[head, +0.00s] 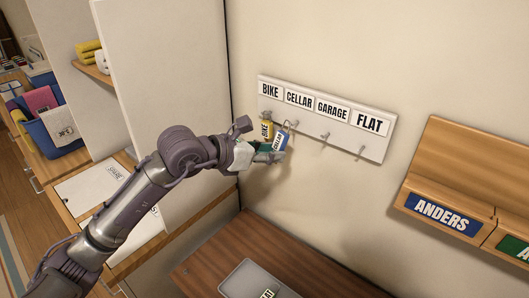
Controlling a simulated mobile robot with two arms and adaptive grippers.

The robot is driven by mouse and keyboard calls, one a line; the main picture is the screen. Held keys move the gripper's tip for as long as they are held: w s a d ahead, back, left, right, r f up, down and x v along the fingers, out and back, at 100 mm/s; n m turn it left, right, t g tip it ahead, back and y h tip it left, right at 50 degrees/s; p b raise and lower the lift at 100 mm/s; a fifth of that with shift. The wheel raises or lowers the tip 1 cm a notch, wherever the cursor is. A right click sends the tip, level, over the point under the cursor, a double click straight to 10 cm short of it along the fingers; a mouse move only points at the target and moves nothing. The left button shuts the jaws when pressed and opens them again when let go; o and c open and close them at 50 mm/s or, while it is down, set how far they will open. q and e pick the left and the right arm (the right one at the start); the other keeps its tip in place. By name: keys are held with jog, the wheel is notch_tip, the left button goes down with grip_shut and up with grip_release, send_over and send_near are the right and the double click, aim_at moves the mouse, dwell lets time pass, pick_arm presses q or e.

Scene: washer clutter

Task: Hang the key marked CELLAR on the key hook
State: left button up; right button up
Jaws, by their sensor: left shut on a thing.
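A white key board (325,118) is on the wall with labels BIKE, CELLAR, GARAGE and FLAT, each above a small hook. A blue key tag (280,141) with white lettering, too small to read surely, is at my left gripper (272,152), which is shut on it. The tag's ring is close to the hook under CELLAR (293,123); I cannot tell if it is around the hook. A yellow tag (266,130) hangs under BIKE, just left of the blue one. The hooks under GARAGE (325,135) and FLAT (361,151) are bare. My right gripper is out of view.
A wooden wall rack (465,180) with an ANDERS label is on the right. A brown table (325,275) with a grey plate (258,281) is below. A white panel (165,70) stands left. Papers (95,187) lie on a counter, near a blue basket (66,128).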

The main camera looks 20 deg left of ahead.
pick_arm(q)
jog(key=shift+w+d, duration=0.2)
jog(key=shift+w, duration=0.3)
jog(key=shift+w+d+f, duration=0.1)
jog(key=shift+w+f, duration=0.1)
jog(key=shift+w, duration=0.05)
jog(key=shift+w+d+f+b, duration=0.2)
jog(key=shift+w+f+b, duration=0.3)
jog(key=shift+b, duration=0.1)
jog(key=shift+r, duration=0.1)
jog(key=o, duration=1.1)
jog(key=shift+c, duration=0.2)
jog(key=shift+s+a, duration=0.1)
